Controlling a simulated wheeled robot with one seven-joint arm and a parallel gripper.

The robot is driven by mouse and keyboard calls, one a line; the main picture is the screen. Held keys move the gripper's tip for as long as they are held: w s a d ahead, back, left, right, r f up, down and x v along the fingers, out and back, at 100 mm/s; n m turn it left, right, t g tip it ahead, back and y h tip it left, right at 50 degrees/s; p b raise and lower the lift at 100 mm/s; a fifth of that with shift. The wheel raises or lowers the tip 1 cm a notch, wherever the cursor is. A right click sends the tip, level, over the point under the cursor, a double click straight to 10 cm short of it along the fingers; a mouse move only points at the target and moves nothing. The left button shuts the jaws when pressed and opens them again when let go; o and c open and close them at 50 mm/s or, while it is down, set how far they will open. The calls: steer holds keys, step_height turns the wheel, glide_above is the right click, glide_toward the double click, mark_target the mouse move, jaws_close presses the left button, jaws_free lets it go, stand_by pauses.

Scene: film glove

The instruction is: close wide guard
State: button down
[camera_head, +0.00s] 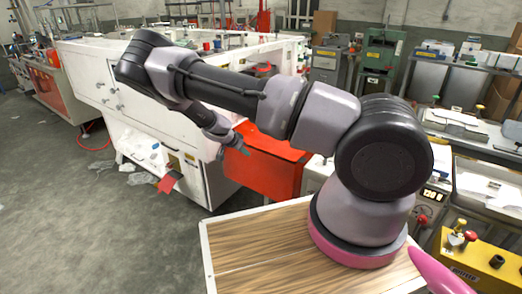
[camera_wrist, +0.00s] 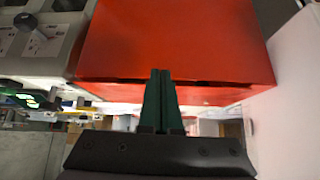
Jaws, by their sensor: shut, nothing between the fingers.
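A wide red guard (camera_head: 262,164) shows at the right end of the white machine in the head view. It also fills the upper middle of the wrist view as a broad red panel (camera_wrist: 170,40). I cannot tell its exact angle or whether it is fully closed. My gripper (camera_head: 244,151) reaches down beside the guard in the head view. In the wrist view my gripper's green fingers (camera_wrist: 160,73) are together and empty, with the tips overlapping the panel's lower edge. Whether they touch it is unclear.
The long white machine (camera_head: 120,92) stands behind my arm. A white wall-like surface (camera_wrist: 296,100) is close on the right in the wrist view. Benches with equipment (camera_head: 455,122) stand on the right. Grey floor (camera_head: 90,220) is open at left, with scraps near the machine.

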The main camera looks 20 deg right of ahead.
steer(key=s+d+r+m+g+y, duration=0.2)
steer(key=d+r+m+g, duration=0.25)
steer(key=d+m, duration=0.5)
step_height(320, 180, up, 9)
steer(key=m+y, duration=0.5)
steer(key=m, duration=0.3)
glide_above(291, 159)
step_height(291, 159, down, 14)
steer(key=shift+s+a+f, duration=0.1)
steer(key=shift+a, duration=0.05)
